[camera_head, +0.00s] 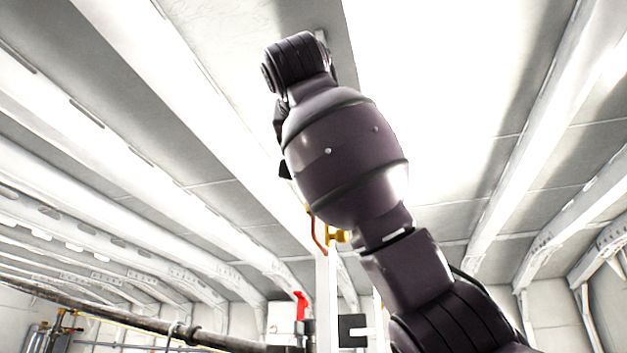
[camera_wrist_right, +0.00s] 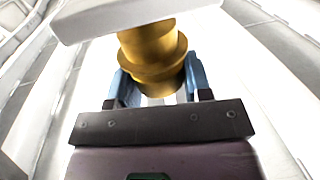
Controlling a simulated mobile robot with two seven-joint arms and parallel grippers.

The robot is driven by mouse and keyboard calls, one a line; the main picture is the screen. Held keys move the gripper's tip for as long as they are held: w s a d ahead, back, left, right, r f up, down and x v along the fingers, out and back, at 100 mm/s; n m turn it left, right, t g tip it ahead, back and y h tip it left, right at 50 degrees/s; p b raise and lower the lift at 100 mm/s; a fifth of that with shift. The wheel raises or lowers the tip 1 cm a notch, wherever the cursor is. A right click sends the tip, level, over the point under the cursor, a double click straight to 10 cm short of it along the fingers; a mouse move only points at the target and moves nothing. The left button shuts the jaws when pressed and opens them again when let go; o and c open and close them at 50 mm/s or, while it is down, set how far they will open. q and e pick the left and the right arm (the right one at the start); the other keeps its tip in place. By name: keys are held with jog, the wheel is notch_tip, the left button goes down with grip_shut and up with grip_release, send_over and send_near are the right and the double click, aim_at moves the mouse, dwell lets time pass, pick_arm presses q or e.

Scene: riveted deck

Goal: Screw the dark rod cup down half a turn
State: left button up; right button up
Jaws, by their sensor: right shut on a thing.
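In the right wrist view, a brass-coloured, stepped round piece (camera_wrist_right: 150,50) hangs below a pale flat plate (camera_wrist_right: 125,15). No dark cup shows there, so I cannot tell whether this piece is the rod cup. My right gripper (camera_wrist_right: 158,78) has its blue fingers on either side of the piece's lower end and is shut on it. In the head view my right arm reaches up across the middle and hides its gripper and what it holds. My left gripper is in neither view.
Behind my arm a brass fitting (camera_head: 337,237) with a bent copper pipe (camera_head: 318,232) sits by a white post (camera_head: 327,300). A red handle (camera_head: 300,305) and a black bracket (camera_head: 352,331) are lower down. A dark pipe (camera_head: 130,318) runs at lower left. White ceiling ribs span overhead.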

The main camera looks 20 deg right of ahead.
jog(key=m+g+h, duration=0.6)
jog(key=h, duration=0.1)
jog(key=shift+a+r+m+g+h, duration=0.1)
jog(key=shift+a+m+g+h, duration=0.05)
jog(key=shift+m+g+h, duration=0.2)
jog(key=m+g+h, duration=0.1)
jog(key=m+g, duration=0.1)
jog(key=g, duration=0.1)
jog(key=m+g+h, duration=0.1)
jog(key=m+g, duration=0.2)
jog(key=g, duration=0.1)
jog(key=shift+r+g+h, duration=0.1)
jog(key=shift+g+h, duration=0.15)
jog(key=shift+w+m+g, duration=0.1)
jog(key=shift+m+g, duration=0.35)
jog(key=shift+g, duration=0.35)
jog(key=o, duration=0.9)
